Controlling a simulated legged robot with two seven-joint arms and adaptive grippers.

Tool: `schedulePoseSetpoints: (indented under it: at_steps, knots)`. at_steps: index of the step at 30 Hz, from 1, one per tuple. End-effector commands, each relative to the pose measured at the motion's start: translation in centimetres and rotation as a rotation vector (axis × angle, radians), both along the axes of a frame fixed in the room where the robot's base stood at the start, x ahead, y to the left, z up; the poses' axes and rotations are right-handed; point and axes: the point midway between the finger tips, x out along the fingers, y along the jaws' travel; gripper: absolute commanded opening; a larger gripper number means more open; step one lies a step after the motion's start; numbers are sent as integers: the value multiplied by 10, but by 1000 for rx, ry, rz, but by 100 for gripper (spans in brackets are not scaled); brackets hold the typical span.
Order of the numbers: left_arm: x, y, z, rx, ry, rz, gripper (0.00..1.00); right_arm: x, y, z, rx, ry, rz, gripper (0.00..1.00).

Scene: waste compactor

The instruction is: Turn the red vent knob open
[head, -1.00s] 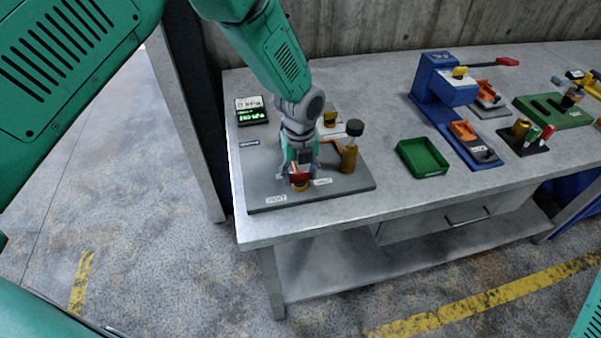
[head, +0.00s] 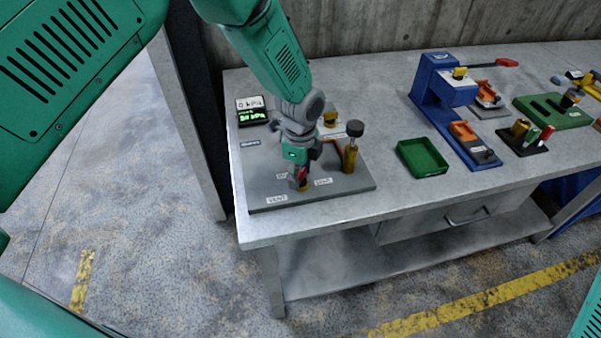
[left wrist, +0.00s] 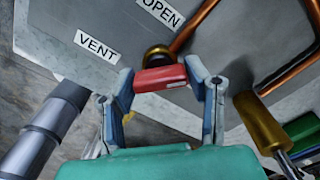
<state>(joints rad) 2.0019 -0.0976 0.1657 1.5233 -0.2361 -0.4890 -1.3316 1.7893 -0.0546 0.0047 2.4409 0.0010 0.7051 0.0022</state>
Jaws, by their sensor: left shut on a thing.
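The red vent knob (head: 301,173) sits on a brass fitting at the front of the grey panel (head: 350,184). In the left wrist view, the red knob (left wrist: 160,78) lies between my two fingertips, with the round brass fitting behind it. My left gripper (head: 300,176) is shut on the knob from above; it also shows in the left wrist view (left wrist: 162,82). A VENT label (left wrist: 96,46) and an OPEN label (left wrist: 160,12) are on the panel near the knob. In the head view the gripper partly hides the knob. My right gripper is not in view.
A brass post with a dark cap (head: 350,158) stands close to the right of the gripper. A display with green digits (head: 250,115) is at the panel's back left. A green tray (head: 423,158) and a blue press (head: 440,90) stand farther right on the bench.

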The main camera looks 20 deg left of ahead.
Motion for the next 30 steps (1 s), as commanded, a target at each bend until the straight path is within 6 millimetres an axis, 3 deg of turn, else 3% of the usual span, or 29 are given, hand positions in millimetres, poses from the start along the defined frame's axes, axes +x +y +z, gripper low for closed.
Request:
schedulePoseSetpoints:
  at_steps: [15,30]
  knots:
    - [3,-1,1,-2,-6,471,14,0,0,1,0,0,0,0]
    - [4,-1,2,-4,-8,714,14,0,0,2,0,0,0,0]
